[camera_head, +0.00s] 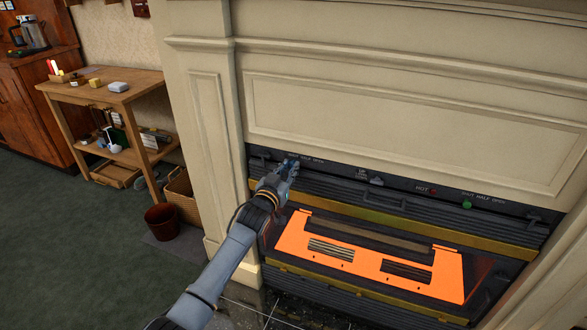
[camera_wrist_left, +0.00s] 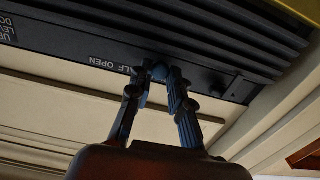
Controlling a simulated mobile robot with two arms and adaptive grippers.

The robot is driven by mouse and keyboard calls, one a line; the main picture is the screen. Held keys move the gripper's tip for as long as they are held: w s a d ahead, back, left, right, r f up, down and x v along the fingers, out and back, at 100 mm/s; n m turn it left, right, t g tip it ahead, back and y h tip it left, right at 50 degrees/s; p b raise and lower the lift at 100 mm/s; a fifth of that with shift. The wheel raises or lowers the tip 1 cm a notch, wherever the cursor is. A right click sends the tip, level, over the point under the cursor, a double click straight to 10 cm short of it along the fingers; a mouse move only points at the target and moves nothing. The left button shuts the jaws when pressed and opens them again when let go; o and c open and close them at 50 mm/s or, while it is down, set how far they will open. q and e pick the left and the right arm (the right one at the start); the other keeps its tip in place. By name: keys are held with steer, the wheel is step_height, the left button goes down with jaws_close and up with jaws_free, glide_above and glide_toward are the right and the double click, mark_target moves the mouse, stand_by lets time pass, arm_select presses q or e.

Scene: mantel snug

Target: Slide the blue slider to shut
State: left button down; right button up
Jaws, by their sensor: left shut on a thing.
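The blue slider (camera_wrist_left: 158,72) is a small blue knob on the dark control strip of the fireplace heater, mostly hidden between my fingers. My left gripper (camera_head: 289,168) is at the left part of this strip, and its fingers are closed around the knob in the left wrist view (camera_wrist_left: 165,80). In the left wrist view the lettering reads upside down, with "OPEN" and the end of "HALF" clear beside the fingers. The "SHUT" mark is hidden there, so the exact slider position cannot be told. My right gripper is not in view.
A green knob (camera_head: 467,204) sits further right on the strip, under its own marks. A red indicator (camera_head: 433,190) is beside "HOT". The orange panel (camera_head: 350,250) lies below the grille. A wooden shelf table (camera_head: 105,90), basket and red bin (camera_head: 161,221) stand left.

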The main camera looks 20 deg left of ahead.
arm_select(q)
steer(key=shift+a, duration=0.15)
steer(key=c, duration=1.2)
jaws_free()
steer(key=shift+a, duration=0.15)
steer(key=s, duration=1.2)
steer(key=shift+f, duration=0.1)
